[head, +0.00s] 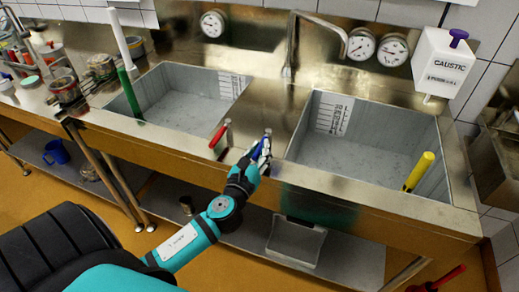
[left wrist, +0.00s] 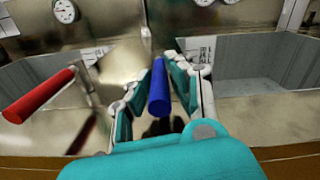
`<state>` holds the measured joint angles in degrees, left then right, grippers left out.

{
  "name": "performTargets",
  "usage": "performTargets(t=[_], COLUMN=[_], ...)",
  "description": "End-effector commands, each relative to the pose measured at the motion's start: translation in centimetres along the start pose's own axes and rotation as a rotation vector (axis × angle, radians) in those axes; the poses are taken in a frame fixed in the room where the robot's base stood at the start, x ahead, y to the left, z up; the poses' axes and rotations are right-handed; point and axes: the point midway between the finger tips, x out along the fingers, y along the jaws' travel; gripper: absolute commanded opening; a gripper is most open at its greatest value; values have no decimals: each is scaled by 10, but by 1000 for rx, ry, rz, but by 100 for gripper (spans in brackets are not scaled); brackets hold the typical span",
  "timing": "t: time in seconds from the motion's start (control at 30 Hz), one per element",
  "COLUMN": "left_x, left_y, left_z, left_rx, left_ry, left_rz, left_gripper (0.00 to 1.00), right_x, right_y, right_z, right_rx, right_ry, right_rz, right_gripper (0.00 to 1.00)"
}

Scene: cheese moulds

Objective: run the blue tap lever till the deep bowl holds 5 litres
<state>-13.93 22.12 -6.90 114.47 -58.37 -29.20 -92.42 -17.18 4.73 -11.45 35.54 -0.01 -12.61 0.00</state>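The blue tap lever (left wrist: 159,92) points toward me between the fingers of my left gripper (left wrist: 164,62). The fingertips converge on the lever, one on each side, and look shut on it. In the head view this gripper (head: 262,158) is at the counter's front, between two grey bowls. The left bowl (head: 185,112) and right bowl (head: 365,150) each have a marked scale on the back wall; I cannot tell which is deeper. The spout (head: 322,22) bends toward the right bowl; no stream shows. I make out no water level. My right gripper is out of view.
A red lever (left wrist: 38,96) stands just left of the blue one. A green pipe (head: 130,95) stands in the left bowl and a yellow one (head: 418,172) in the right. A white caustic box (head: 443,62) hangs at right. Jars (head: 66,90) stand at left.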

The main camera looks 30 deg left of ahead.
Motion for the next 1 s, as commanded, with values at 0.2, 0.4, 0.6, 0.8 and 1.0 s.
performTargets(t=[0.2, 0.4, 0.6, 0.8, 1.0], left_x=[0, 0, 0, 3, 6], left_y=[0, 0, -4, -18, -27], left_z=[0, 0, -1, -5, -7], left_rx=[0, 0, -5, -8, -4], left_ry=[0, 0, -9, -44, -73], left_rz=[0, 0, 47, 230, 373], left_gripper=[0, 0, 0, 0, 0], right_x=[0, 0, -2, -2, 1], right_y=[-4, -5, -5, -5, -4], right_z=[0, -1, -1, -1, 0], right_rx=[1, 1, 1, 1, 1], right_ry=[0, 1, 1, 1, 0], right_rz=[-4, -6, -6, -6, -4], right_gripper=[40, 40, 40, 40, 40])
